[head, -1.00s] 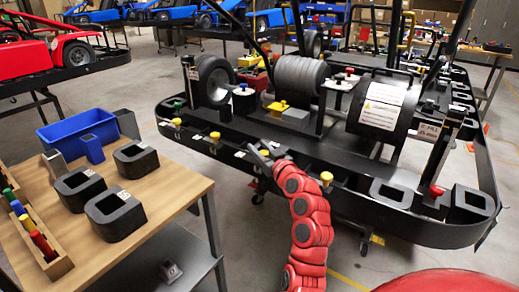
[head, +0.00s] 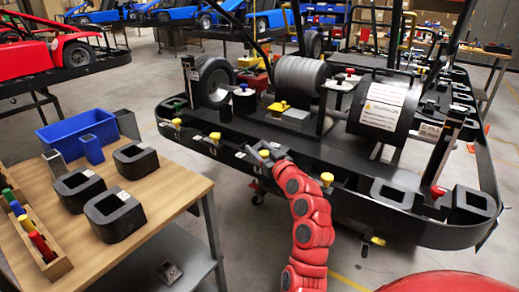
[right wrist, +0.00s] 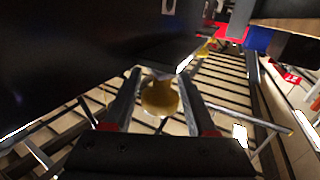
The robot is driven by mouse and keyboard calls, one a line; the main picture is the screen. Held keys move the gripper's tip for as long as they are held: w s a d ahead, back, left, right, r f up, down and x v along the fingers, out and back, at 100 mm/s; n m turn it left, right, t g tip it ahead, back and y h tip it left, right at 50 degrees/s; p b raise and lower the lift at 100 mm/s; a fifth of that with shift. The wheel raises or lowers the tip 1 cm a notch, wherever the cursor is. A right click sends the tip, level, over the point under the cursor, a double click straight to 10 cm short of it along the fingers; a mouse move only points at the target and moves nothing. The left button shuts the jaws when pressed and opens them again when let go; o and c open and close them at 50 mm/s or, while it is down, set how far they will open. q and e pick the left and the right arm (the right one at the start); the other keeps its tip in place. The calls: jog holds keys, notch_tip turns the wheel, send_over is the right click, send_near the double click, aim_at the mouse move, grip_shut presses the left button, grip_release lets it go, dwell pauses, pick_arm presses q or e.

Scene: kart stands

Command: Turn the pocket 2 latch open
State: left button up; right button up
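The black kart stand (head: 420,228) has several yellow latch knobs along its near edge. One is at the left (head: 177,122), one beside it (head: 214,136), and one right of my arm (head: 326,178). My right gripper (head: 267,154) is at the edge between these last two. In the right wrist view, a yellow knob (right wrist: 160,98) sits between the two fingers of the right gripper (right wrist: 160,92). The fingers are apart, one on each side, with what looks like a narrow gap. Pocket numbers are not readable. My left gripper is not in view.
A wooden table (head: 165,205) at the left holds black blocks (head: 115,212), a blue bin (head: 75,130) and a rack of coloured pegs (head: 40,250). Rollers and a labelled black drum (head: 385,108) stand on the kart stand. Floor shows between table and stand.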

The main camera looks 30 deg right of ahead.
jog(key=shift+o, duration=0.7)
jog(key=shift+r, duration=0.1)
jog(key=s+a+p, duration=0.1)
jog(key=s+p, duration=0.1)
jog(key=s, duration=1.5)
jog(key=shift+s, duration=0.2)
